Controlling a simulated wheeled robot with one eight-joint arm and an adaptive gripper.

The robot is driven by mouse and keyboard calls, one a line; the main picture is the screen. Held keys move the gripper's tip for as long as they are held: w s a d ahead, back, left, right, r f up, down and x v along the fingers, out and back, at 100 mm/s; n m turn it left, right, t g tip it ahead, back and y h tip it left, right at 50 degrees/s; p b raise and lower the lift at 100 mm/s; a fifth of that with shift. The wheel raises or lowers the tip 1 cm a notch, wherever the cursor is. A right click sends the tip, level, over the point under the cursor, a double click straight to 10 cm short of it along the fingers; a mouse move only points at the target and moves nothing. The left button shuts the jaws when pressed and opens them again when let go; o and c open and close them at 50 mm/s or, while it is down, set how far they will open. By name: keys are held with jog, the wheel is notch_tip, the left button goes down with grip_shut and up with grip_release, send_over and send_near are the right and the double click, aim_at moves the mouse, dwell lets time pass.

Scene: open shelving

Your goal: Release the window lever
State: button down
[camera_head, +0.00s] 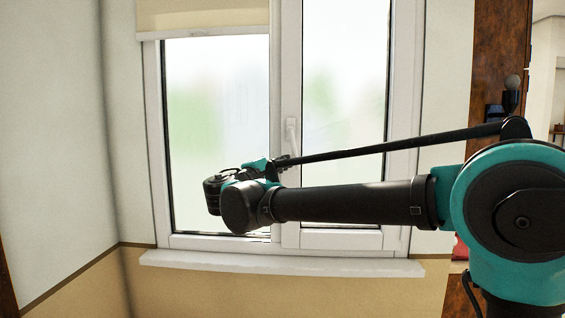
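The white window lever (292,135) is on the middle upright of the window frame, on the left edge of the right-hand pane. Its upper part shows and it looks upright; its lower end is behind or near my arm. My arm reaches in from the right across the window. My arm's far end is in front of the left pane, lower left of the lever. The gripper's fingers do not show, so I cannot tell whether they touch anything.
A white window sill (280,263) runs below the window. A beige roller blind (203,16) covers the top of the left pane. A plain wall (50,130) is on the left. A brown wooden panel (497,50) stands at the right, beside an opening.

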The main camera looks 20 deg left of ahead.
jog(key=w+d+r+n+t+y, duration=0.2)
jog(key=d+r+n+t+y, duration=0.3)
jog(key=d+n, duration=0.4)
jog(key=shift+r+n+y, duration=0.5)
jog(key=shift+n+y, duration=0.2)
jog(key=shift+n, duration=1.9)
jog(key=shift+w, duration=0.1)
jog(key=s+d+f, duration=0.2)
jog(key=s+f, duration=0.7)
jog(key=shift+f, duration=0.2)
